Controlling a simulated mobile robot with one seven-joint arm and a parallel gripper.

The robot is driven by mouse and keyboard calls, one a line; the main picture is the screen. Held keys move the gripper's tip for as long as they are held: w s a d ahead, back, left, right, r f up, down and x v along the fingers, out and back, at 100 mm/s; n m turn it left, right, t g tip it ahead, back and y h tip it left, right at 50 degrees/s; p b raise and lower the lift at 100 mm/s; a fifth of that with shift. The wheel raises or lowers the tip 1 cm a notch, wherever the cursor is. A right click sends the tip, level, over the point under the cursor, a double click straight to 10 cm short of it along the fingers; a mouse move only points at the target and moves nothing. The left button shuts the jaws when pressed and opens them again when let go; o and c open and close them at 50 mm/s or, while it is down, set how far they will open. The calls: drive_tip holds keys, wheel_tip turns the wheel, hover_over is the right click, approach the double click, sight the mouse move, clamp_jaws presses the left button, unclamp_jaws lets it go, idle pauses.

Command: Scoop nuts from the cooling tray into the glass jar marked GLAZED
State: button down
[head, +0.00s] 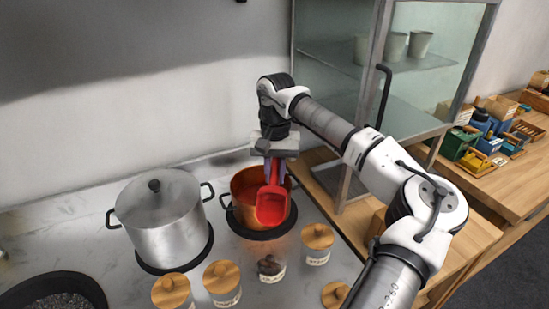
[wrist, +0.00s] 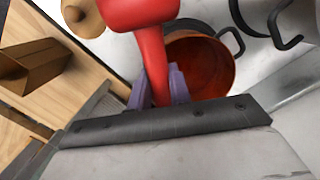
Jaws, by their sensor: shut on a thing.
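My gripper (head: 274,178) is shut on the handle of a red scoop (head: 271,207). The scoop hangs over the copper pot (head: 236,203), and its bowl looks empty in the head view. In the wrist view the purple fingers of my gripper (wrist: 158,88) flank the red handle, and the scoop (wrist: 140,12) reaches to the top edge beside the copper pot (wrist: 222,75). An open glass jar (head: 271,270) with dark pieces in it stands in front of the pot; its label is too small to read. I cannot make out a cooling tray for certain.
Lidded jars (head: 222,283) stand around the open jar, and a wooden lid (head: 335,294) shows at the front. A large steel pot (head: 165,222) stands left. A dark round pan (head: 92,287) with dark grains is at bottom left. A glass cabinet (head: 335,110) stands behind my arm.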

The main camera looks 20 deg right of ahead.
drive_tip(key=shift+w+g, duration=0.2)
drive_tip(key=shift+g, duration=0.3)
drive_tip(key=shift+r, duration=1.45)
drive_tip(key=shift+d, duration=0.1)
